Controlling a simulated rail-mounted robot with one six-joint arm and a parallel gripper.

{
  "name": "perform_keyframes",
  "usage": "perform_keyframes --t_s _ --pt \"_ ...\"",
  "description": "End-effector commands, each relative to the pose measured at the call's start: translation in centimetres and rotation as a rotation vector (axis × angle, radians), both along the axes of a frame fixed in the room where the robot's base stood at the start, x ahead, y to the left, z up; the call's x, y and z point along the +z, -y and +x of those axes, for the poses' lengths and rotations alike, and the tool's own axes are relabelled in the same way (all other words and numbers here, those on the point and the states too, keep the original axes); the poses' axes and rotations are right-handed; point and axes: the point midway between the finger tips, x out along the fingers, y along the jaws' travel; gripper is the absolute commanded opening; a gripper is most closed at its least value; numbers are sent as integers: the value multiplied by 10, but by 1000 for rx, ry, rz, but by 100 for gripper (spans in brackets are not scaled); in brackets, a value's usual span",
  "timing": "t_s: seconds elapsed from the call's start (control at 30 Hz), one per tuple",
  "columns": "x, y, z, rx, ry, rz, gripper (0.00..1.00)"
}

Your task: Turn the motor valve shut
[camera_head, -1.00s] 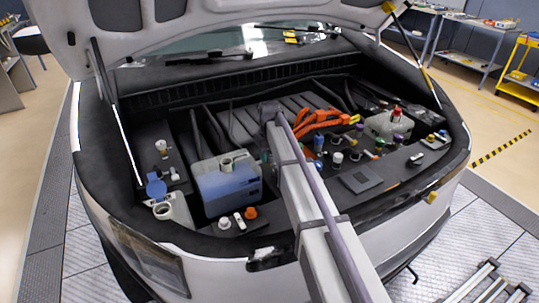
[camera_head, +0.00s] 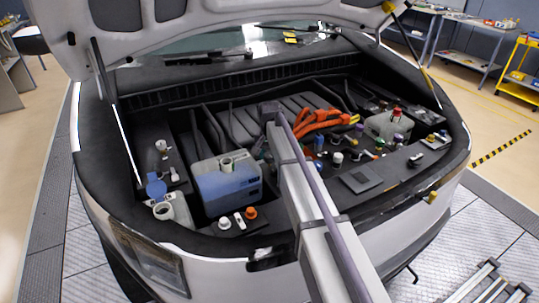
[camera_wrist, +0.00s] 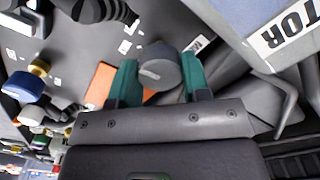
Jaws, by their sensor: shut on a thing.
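The motor valve is a round dark grey knob (camera_wrist: 160,62) with a short pale mark on its face. In the wrist view it sits between the two green fingers of my gripper (camera_wrist: 159,76), which is shut on it. A white label partly reading "M" (camera_wrist: 197,44) lies beside the knob, its rest cut off from sight. In the head view my own arm reaches over the engine bay and hides the knob and most of the gripper.
A blue-grey tank (camera_head: 228,184) stands left of my arm, and orange cables (camera_head: 322,122) lie to its right. A box labelled "TOR" (camera_wrist: 288,28) is close by the gripper. Several small coloured caps and a blue knob (camera_wrist: 26,86) crowd the deck.

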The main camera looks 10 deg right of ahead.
Motion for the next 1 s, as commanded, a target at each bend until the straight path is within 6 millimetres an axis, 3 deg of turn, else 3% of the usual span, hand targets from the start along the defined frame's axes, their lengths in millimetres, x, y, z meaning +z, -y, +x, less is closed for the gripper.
perform_keyframes --t_s 0.6,0.63,0.87,1.0 --pt "0 0 0 -44 -1 0 20" --pt "0 0 0 -44 -1 0 46" --pt "0 0 0 -43 -1 0 68" --pt "0 0 0 -43 0 0 69"
